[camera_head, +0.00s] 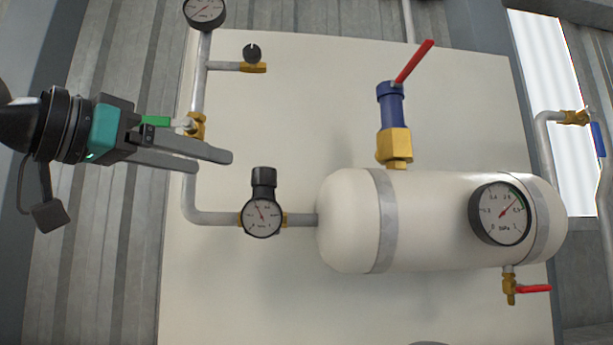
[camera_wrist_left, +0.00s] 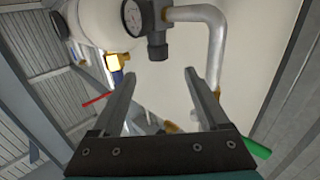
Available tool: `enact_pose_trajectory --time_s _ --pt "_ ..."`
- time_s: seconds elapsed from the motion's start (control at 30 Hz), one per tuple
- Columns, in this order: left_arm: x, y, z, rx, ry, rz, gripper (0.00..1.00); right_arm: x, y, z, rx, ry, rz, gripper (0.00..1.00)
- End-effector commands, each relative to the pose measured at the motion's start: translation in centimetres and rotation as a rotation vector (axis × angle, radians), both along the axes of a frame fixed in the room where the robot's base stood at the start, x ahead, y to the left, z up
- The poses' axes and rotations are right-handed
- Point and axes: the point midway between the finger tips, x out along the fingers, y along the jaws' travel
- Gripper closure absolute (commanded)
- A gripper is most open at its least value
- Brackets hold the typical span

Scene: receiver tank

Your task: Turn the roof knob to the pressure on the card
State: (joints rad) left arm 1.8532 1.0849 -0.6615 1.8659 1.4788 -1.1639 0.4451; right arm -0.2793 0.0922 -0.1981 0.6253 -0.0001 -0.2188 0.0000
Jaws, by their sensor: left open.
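A black ribbed knob (camera_head: 263,178) stands on top of the small pressure regulator, left of the tank. The regulator's round gauge (camera_head: 262,217) has its needle pointing up and slightly left; its numbers are too small to read surely. In the left wrist view the knob (camera_wrist_left: 158,50) shows beyond the fingers, with the gauge (camera_wrist_left: 133,17) beside it. My left gripper (camera_head: 212,161) is open and empty, to the left of the knob and slightly above it, apart from it. Its fingers (camera_wrist_left: 160,78) are spread in the wrist view. No card is visible. My right gripper is not in view.
The cream tank (camera_head: 345,220) carries a large gauge (camera_head: 500,213), a blue valve with red lever (camera_head: 412,62) and a red-handled drain valve (camera_head: 533,288). A green-handled valve (camera_head: 155,121) on the left pipe is close to my left gripper. A smaller black knob (camera_head: 252,53) sits higher up.

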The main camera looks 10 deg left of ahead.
Motion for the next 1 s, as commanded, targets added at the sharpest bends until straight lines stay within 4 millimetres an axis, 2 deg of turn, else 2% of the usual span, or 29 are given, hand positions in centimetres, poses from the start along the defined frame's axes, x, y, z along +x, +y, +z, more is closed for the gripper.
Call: enact_pose_trajectory --time_s 0.1,0.23,0.43,0.7,0.83,1.0 --pt "-0.5 -0.2 0.4 0.008 -0.002 -0.002 0.22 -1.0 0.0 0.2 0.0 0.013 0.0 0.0" --pt "0.6 -0.9 0.4 0.008 -0.001 -0.004 0.22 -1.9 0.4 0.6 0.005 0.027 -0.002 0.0" --pt "4.2 -2.9 0.5 0.009 0.001 -0.005 0.22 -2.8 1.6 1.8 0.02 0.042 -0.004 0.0" --pt "9.2 -5.6 0.5 0.007 0.001 -0.003 0.22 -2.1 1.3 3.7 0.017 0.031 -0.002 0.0" --pt "11.0 -6.6 0.5 0.006 0.0 -0.003 0.22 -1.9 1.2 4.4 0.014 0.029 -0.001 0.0" --pt "12.4 -7.3 0.3 0.005 -0.001 -0.001 0.22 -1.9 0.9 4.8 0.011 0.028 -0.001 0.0"
